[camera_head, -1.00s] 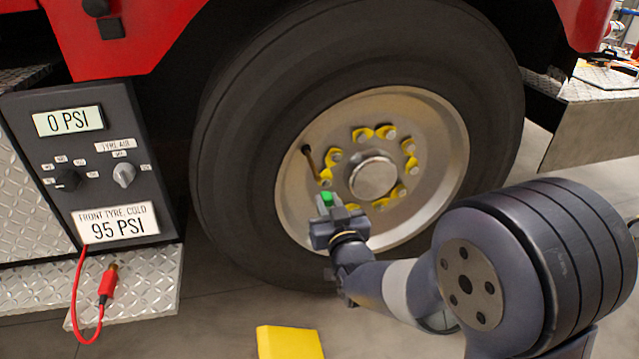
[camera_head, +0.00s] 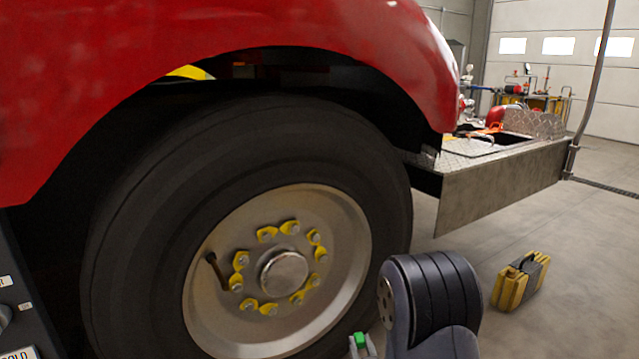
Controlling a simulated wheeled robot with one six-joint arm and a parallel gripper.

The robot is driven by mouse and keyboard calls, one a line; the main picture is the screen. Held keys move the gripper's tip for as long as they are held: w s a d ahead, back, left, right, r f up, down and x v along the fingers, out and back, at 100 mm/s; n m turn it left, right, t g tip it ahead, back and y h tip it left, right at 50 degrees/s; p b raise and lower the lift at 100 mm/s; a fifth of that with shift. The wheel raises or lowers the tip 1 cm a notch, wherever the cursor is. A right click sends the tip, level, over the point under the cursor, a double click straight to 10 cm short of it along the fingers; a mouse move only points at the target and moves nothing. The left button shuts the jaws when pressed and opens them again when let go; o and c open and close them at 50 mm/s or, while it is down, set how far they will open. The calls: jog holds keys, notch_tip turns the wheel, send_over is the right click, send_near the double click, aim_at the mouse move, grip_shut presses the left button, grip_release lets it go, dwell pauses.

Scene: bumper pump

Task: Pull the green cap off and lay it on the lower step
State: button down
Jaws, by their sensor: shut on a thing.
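The green cap (camera_head: 360,339) shows at the bottom edge of the head view, held between the fingers of my gripper (camera_head: 361,346). My gripper is shut on it, and the rest of the gripper is cut off by the frame. It sits below and right of the wheel hub, apart from the valve stem (camera_head: 213,268). The dark valve stem stands out from the left part of the metal rim with its end bare. The lower step is out of view now.
The big black tyre (camera_head: 140,215) and the red bodywork (camera_head: 220,60) fill the left and middle. Part of the dark pressure panel (camera_head: 25,320) shows at lower left.

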jog(key=s+d+m+h+p, duration=0.1)
jog(key=s+d+m+h, duration=0.15)
jog(key=d, duration=0.45)
notch_tip(320, 180, up, 32)
jog(key=w+p, duration=0.2)
jog(key=p, duration=3.5)
jog(key=shift+a+n, duration=0.35)
jog(key=shift+n, duration=0.1)
jog(key=shift+f, duration=0.1)
